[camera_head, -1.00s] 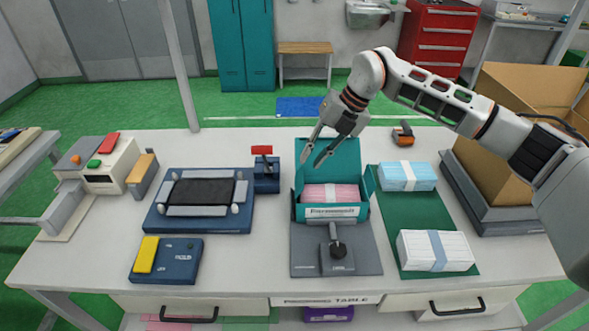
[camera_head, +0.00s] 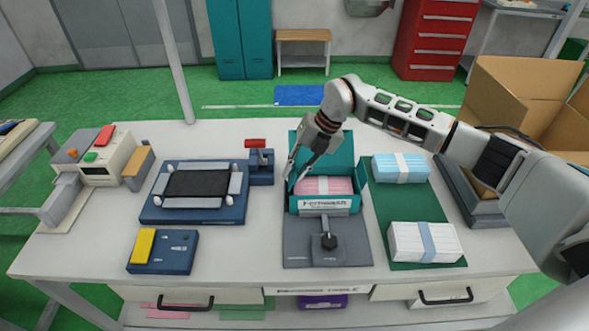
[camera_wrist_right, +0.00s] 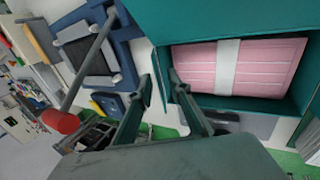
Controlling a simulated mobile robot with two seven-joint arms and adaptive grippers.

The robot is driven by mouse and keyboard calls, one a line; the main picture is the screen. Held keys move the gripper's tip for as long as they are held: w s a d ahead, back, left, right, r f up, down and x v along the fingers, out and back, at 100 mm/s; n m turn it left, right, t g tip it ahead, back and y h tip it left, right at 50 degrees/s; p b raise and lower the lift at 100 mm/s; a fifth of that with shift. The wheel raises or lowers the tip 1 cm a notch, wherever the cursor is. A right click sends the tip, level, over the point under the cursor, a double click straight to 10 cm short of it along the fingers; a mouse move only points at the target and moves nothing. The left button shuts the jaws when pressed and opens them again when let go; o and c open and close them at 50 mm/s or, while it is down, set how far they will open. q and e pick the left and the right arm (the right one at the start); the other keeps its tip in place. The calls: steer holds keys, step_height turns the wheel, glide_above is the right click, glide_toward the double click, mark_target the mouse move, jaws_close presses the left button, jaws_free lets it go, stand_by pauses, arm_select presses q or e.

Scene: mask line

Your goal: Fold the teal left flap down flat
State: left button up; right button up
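The teal box (camera_head: 347,203) stands open on the table with its tall teal lid (camera_head: 340,155) raised at the back. A pink mask stack with a white band (camera_head: 323,186) lies inside; it also shows in the wrist view (camera_wrist_right: 240,68). The left flap (camera_head: 292,142) seems to stand up at the box's left side, partly hidden by my gripper. My right gripper (camera_head: 297,175) is at that left side, fingers pointing down, with a gap between them. In the wrist view the fingers (camera_wrist_right: 160,80) are apart beside the box opening. Contact with the flap is unclear. My left gripper is not visible.
A grey fixture with a black knob (camera_head: 329,242) is in front of the box. A red-handled blue device (camera_head: 260,165) stands close on the left. A green mat (camera_head: 385,222) with blue and white mask stacks lies right. A cardboard carton (camera_head: 500,95) is at far right.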

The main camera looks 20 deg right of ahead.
steer(key=shift+f, duration=0.1)
jaws_close()
steer(key=shift+b, duration=0.35)
